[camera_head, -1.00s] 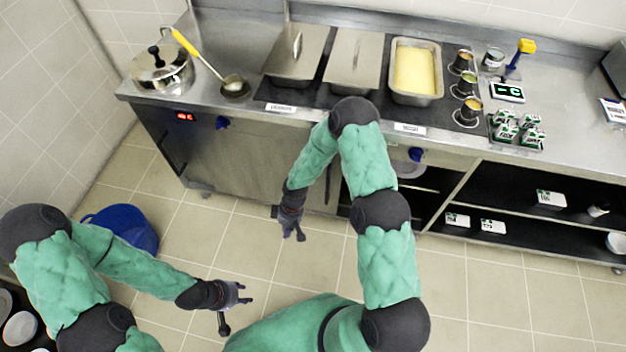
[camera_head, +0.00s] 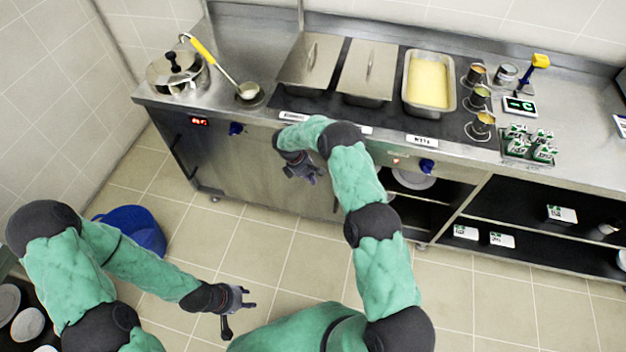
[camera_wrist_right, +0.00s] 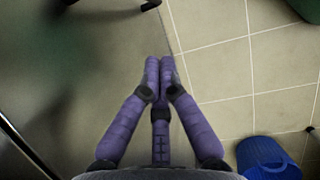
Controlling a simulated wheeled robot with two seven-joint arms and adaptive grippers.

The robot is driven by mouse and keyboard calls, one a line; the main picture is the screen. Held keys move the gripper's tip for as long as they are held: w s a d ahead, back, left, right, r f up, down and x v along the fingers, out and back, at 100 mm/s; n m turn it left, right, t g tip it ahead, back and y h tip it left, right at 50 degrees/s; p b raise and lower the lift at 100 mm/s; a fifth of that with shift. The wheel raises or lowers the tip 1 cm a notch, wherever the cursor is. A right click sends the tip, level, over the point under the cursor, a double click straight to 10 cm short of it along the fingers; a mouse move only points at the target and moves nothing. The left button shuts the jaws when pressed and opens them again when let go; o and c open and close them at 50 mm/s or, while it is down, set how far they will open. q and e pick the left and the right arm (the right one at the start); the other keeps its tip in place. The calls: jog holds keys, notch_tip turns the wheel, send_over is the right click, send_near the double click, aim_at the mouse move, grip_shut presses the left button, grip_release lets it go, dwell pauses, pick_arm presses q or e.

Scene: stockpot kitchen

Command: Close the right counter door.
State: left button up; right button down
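The steel counter has a closed-looking front panel (camera_head: 230,165) on the left and an open compartment with a plate (camera_head: 413,179) on the right. My right arm covers the area between them, so I cannot make out the right door's full outline or angle. My right gripper (camera_head: 303,172) is in front of the panel, just below the counter edge. In the right wrist view its fingertips (camera_wrist_right: 159,64) are together with nothing between them, beside a blurred grey surface (camera_wrist_right: 90,90). My left gripper (camera_head: 233,309) is open and empty above the floor.
A blue bucket (camera_head: 133,228) stands on the floor at left and also shows in the wrist view (camera_wrist_right: 266,158). A pot (camera_head: 177,72), a ladle and food pans are on the counter. Open shelves (camera_head: 545,210) are at right. The middle floor is clear.

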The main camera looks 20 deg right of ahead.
jog(key=s+d+f+b, duration=0.2)
jog(key=d+f+b, duration=0.1)
jog(key=d+f, duration=0.3)
jog(key=shift+s+f, duration=0.25)
jog(key=shift+s, duration=0.15)
jog(key=s+d, duration=1)
jog(key=d, duration=0.3)
jog(key=s+d+p, duration=0.1)
jog(key=s+d, duration=0.9)
jog(key=d, duration=0.4)
jog(key=shift+d, duration=0.3)
